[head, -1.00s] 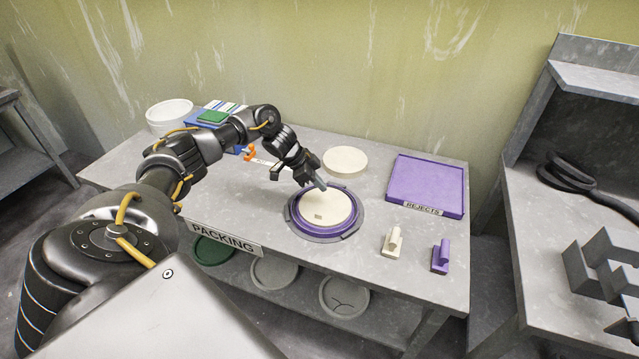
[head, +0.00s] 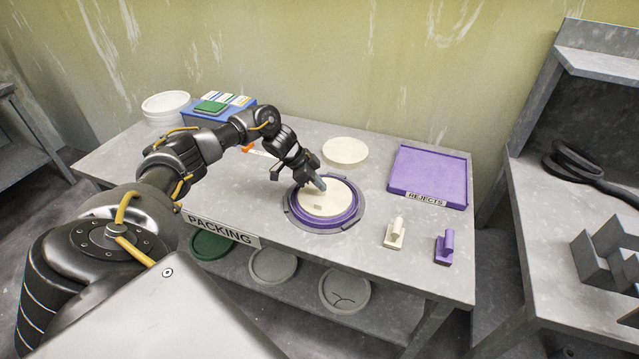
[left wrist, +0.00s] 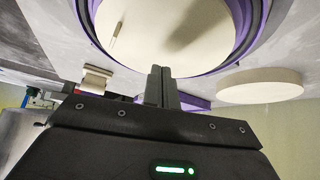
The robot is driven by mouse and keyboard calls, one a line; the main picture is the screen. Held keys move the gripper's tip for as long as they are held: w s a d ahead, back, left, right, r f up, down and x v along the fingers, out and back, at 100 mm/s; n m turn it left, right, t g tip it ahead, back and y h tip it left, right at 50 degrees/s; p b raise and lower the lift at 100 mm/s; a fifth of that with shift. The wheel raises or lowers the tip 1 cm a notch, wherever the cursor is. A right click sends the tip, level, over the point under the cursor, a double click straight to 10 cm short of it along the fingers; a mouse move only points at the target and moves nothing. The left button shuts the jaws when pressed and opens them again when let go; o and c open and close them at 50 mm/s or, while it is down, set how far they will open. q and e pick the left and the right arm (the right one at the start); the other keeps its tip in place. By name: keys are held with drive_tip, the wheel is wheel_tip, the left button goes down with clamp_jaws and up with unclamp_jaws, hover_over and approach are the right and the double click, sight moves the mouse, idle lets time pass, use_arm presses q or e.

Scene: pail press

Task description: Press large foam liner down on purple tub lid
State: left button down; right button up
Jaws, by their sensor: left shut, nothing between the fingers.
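The purple tub lid (head: 301,218) lies in a grey round holder (head: 349,234) on the packing table. The large cream foam liner (head: 328,202) sits within the lid's purple rim; whether it is fully flat cannot be told. My left gripper (head: 320,185) is shut and empty, its fingertips at the far part of the liner, seemingly touching it. In the left wrist view the shut fingers (left wrist: 161,80) overlap the near edge of the liner (left wrist: 165,30), with the purple rim (left wrist: 225,62) around it. My right gripper is not in view.
A cream disc (head: 346,150) lies behind the lid. The purple rejects tray (head: 428,175) is at the right. A cream handled block (head: 395,234) and a purple one (head: 444,247) stand at front right. A blue box (head: 240,113) and white round containers (head: 166,104) are at back left.

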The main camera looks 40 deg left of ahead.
use_arm(q)
drive_tip(key=shift+f+b, duration=0.65)
drive_tip(key=shift+f, duration=0.65)
drive_tip(key=shift+s, duration=0.1)
wheel_tip(320, 180, up, 6)
drive_tip(key=p, duration=0.6)
